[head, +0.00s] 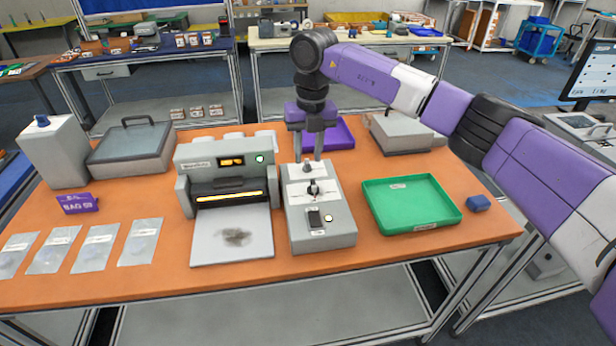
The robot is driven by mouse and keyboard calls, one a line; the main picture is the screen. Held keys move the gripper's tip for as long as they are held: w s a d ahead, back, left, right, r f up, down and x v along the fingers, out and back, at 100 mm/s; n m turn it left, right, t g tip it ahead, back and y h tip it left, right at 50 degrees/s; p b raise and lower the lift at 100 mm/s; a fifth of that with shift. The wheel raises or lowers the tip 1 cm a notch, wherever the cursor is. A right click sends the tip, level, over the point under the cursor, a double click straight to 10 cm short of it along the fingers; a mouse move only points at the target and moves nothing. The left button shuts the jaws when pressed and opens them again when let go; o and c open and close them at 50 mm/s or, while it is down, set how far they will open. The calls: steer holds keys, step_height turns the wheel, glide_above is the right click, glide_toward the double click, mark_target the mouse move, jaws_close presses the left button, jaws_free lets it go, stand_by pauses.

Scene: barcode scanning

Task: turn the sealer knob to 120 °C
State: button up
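The sealer (222,165) is a grey machine with an amber display, a green light and a glowing orange slot. The display digits are too small to read. Beside it on the right stands a grey control box (322,237) with a dark knob (313,188) on a pale dial plate, and a smaller knob (307,168) behind it. The dial's setting cannot be read. My gripper (308,158) points down over the rear of the box, its two fingers apart with a gap between them. The fingertips are close to the smaller knob; contact cannot be made out.
A green tray (412,228) and a blue block (478,203) are right of the control box. A purple tray (340,136) lies behind my gripper. Several clear pouches (100,249) lie at left. A grey lidded case (130,150) stands at back left.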

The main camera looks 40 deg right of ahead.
mark_target(313, 182)
steer(key=shift+s+d+h, duration=0.3)
steer(key=shift+s+d, duration=0.05)
steer(key=shift+s, duration=0.2)
steer(key=shift+s+f+m+g, duration=0.1)
steer(key=shift+s+m+g, duration=0.05)
steer(key=shift+m+g, duration=0.15)
steer(key=shift+f+p, duration=0.85)
steer(key=shift+f, duration=2.9)
jaws_close()
